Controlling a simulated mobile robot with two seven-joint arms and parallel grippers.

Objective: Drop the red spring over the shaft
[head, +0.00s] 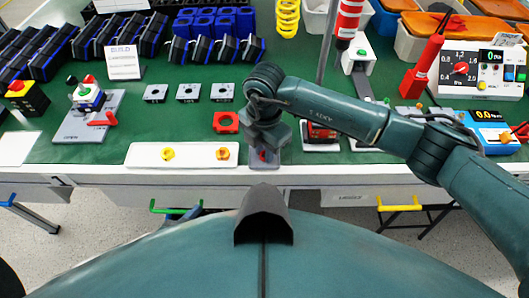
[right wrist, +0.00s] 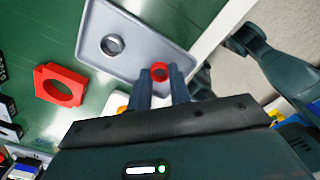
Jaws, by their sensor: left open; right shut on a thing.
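My right gripper (head: 263,150) is over a grey tray (head: 272,162) at the table's front edge. In the right wrist view its fingers (right wrist: 160,82) are shut on a small red ring, which looks like the red spring (right wrist: 160,70) seen end on. The spring is at the fingertips, over the lower right part of the grey tray (right wrist: 165,35). A round metallic ring-like part (right wrist: 112,45) lies on the tray, up and left of the spring. I cannot tell a shaft clearly. My left gripper is not in view.
A red square plate with a round hole (head: 226,122) lies behind the tray. A white tray (head: 140,156) with yellow and orange knobs stands to the left. Several grey square plates (head: 188,92) lie farther back. A red and black device (head: 320,131) stands close on the right.

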